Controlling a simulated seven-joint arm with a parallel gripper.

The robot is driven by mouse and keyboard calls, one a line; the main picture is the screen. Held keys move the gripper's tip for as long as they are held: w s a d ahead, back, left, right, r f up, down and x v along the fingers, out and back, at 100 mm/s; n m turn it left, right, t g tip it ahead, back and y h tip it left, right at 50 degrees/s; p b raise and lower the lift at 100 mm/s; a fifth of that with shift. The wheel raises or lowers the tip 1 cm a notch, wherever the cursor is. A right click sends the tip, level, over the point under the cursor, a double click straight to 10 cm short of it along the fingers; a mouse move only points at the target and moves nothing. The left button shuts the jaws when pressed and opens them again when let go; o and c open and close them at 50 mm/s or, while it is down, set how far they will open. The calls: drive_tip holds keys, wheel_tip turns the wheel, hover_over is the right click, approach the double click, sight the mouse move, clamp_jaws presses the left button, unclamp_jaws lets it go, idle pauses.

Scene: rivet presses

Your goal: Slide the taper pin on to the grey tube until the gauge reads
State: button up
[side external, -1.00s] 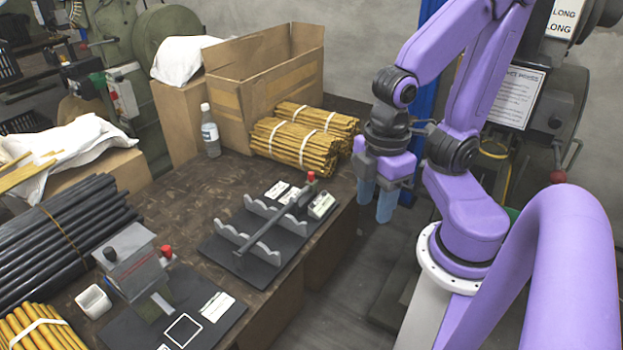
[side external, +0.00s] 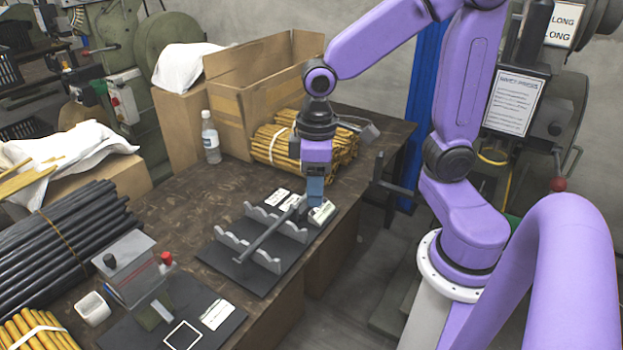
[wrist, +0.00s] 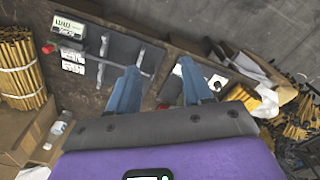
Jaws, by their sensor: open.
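The grey tube (side external: 268,235) lies across scalloped grey rests on a dark base plate (side external: 225,262). A small pale gauge box (side external: 322,212) with a label sits at the plate's far right end. It also shows in the wrist view (wrist: 68,28), with a red knob beside it. My gripper (side external: 314,200) hangs fingers down over the tube's far end and hides part of it. In the wrist view its blue fingers (wrist: 158,68) are apart with nothing between them. I cannot make out the taper pin, and the gauge's reading is too small to tell.
A grey press (side external: 130,265) with a red knob stands front left. A small white block (side external: 93,306) sits beside it. Black rods (side external: 55,235) lie at the left. Bundled yellow sticks (side external: 270,147), a bottle (side external: 210,137) and a cardboard box (side external: 230,100) stand behind. The bench between has free room.

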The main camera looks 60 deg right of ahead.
drive_tip(key=w+d+f+m, duration=0.3)
drive_tip(key=w+d+m, duration=0.75)
drive_tip(key=w, duration=0.55)
drive_tip(key=w+d+f+m, duration=0.2)
drive_tip(key=d+f, duration=0.1)
drive_tip(key=d, duration=0.7)
drive_tip(key=w+d+f+m, duration=0.2)
drive_tip(key=d+f+m, duration=0.1)
drive_tip(key=d, duration=0.7)
wheel_tip(320, 180, down, 16)
drive_tip(key=shift+w+a+f, duration=0.1)
drive_tip(key=shift+f, duration=0.15)
drive_tip(key=shift+c, duration=0.3)
